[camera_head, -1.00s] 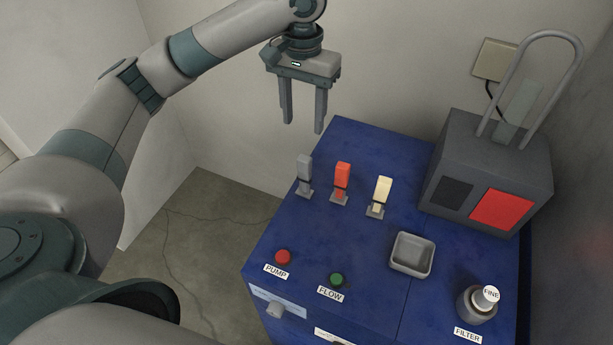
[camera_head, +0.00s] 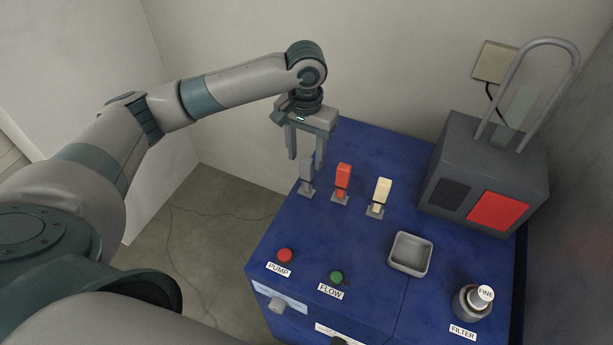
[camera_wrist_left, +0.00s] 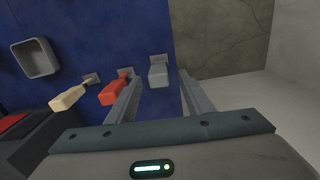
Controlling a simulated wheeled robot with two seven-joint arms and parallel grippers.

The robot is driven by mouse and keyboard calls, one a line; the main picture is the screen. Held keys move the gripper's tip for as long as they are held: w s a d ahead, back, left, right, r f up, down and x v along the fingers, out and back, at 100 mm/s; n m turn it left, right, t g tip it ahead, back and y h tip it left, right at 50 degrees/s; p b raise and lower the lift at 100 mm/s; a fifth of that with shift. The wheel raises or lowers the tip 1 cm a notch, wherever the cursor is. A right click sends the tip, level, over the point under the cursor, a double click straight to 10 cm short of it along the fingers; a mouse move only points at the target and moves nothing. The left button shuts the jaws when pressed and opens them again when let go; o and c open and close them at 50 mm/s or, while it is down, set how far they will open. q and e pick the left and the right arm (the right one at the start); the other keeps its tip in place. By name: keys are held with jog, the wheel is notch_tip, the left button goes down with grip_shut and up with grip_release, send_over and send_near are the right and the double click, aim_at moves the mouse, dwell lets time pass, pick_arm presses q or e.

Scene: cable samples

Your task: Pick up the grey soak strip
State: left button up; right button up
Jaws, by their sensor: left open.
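The grey soak strip (camera_head: 306,172) stands upright in a small holder at the left of a row of strips on the blue bench. In the left wrist view the grey strip (camera_wrist_left: 158,74) shows ahead of the fingertips, between the lines of the two fingers. My left gripper (camera_head: 306,163) is open and points down at the grey strip, with its fingers close around the strip's top. In the left wrist view its fingers (camera_wrist_left: 158,92) are apart and nothing is held. My right gripper is not in view.
A red strip (camera_head: 343,177) and a cream strip (camera_head: 382,191) stand just right of the grey one. A grey tray (camera_head: 398,268), PUMP button (camera_head: 285,255), FLOW button (camera_head: 336,277), FILTER jar (camera_head: 466,304) and dark box (camera_head: 455,150) are also on the bench.

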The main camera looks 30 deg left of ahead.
aim_at(306, 172)
pick_arm(q)
jog(key=shift+f, duration=0.6)
jog(key=shift+f+p, duration=0.4)
jog(key=shift+p, duration=0.05)
notch_tip(306, 172, down, 4)
jog(key=shift+s+d+r+p, duration=0.1)
jog(key=shift+p, duration=0.8)
jog(key=shift+f, duration=0.3)
grip_shut()
